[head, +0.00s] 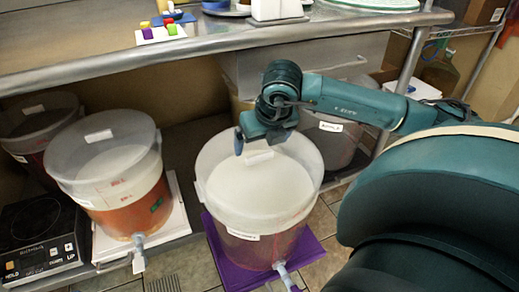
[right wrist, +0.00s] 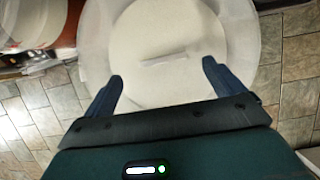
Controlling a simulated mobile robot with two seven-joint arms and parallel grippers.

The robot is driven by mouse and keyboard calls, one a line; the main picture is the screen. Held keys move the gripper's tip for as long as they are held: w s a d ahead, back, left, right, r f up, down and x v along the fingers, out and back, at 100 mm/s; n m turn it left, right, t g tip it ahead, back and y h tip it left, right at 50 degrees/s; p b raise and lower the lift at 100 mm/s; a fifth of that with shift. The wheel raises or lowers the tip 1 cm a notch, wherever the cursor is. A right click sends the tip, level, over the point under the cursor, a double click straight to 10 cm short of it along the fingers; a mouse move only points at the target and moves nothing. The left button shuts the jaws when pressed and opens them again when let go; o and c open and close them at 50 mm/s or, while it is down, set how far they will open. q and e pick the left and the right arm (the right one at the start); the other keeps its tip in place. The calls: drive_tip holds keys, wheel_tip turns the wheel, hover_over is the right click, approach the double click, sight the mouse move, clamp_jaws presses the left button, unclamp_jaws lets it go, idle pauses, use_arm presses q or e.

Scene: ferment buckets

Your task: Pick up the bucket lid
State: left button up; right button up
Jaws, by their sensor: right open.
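A translucent white bucket lid (head: 262,190) sits on the round bucket (head: 258,250) in the middle of the head view. A small white bar (head: 259,157) shows near the lid's far side. My right gripper (head: 252,138) is over the far part of this lid, with one dark blue finger clear and the other hard to make out. In the right wrist view the gripper (right wrist: 162,72) is open and empty, with the white bar (right wrist: 164,60) of the lid (right wrist: 165,85) showing between and beyond the fingertips. Whether the fingers touch the lid cannot be told. My left gripper is out of view.
The bucket stands on a purple board (head: 225,262), its spigot (head: 284,275) facing front. A metal table (head: 90,55) overhangs the back. More containers (head: 335,140) stand behind my right arm.

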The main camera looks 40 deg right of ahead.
sight(260, 154)
drive_tip(key=x, duration=0.1)
drive_tip(key=b+x, duration=0.1)
drive_tip(key=x, duration=0.1)
drive_tip(key=b+x, duration=0.1)
drive_tip(key=shift+s+f, duration=0.2)
drive_tip(key=shift+f, duration=0.05)
drive_tip(key=shift+w+d+f, duration=0.15)
drive_tip(key=shift+w+f, duration=0.1)
drive_tip(key=shift+f, duration=0.15)
drive_tip(key=shift+r, duration=0.1)
drive_tip(key=c, duration=1.2)
